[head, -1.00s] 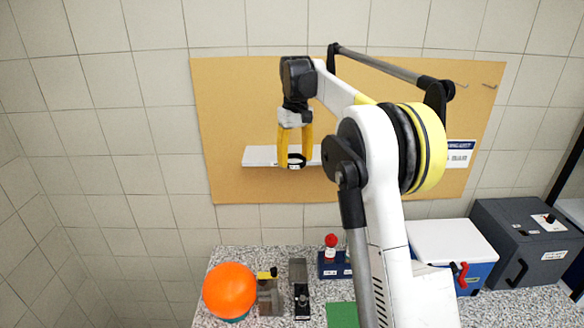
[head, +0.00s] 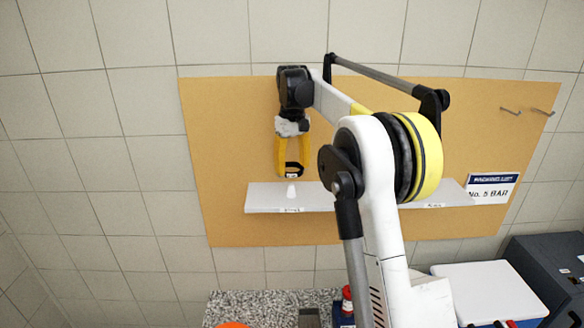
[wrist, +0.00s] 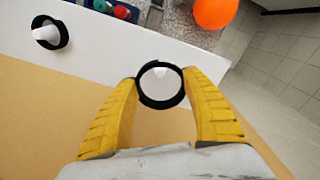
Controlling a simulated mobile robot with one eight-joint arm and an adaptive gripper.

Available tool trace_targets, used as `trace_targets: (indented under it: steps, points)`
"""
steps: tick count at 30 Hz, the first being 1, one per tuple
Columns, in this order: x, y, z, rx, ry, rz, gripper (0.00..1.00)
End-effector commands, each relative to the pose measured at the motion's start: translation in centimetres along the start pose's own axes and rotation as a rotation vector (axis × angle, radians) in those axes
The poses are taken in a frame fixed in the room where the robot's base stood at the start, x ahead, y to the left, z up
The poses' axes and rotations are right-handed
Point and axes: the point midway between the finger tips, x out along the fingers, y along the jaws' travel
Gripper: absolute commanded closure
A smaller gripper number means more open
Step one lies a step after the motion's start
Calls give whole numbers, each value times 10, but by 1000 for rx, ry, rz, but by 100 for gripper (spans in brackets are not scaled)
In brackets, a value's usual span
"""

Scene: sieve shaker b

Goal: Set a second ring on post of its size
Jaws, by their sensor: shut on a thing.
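My gripper (head: 292,172) is shut on a black ring (wrist: 160,104), held between the yellow fingertips. In the head view the ring is above a short white post (head: 291,192), with a gap between them. The post stands on a white shelf (head: 263,199). In the wrist view the post's tip (wrist: 160,72) shows through the ring's opening, towards its upper part. A second black ring (wrist: 62,43) lies around another white post (wrist: 46,33) further along the shelf. That post and ring are hidden behind my arm in the head view.
The shelf is on a tan board (head: 230,150) on a tiled wall. A sign (head: 491,191) and small hooks are at the right. Below is a speckled counter (head: 270,300) with an orange ball (wrist: 214,12) and a white-lidded box (head: 490,288).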

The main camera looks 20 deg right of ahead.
Motion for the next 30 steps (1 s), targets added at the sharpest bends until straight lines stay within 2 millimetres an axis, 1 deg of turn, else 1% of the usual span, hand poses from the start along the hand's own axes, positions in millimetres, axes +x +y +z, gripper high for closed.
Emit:
trace_targets:
  steps: [4,8,11,22,26,30]
  points:
    - [1,0,0,0,1,0,60]
    - [7,0,0,0,1,0,60]
    - [14,0,0,0,1,0,60]
    - [50,0,0,0,1,0,60]
    - [57,0,0,0,1,0,60]
    - [59,0,0,0,1,0,60]
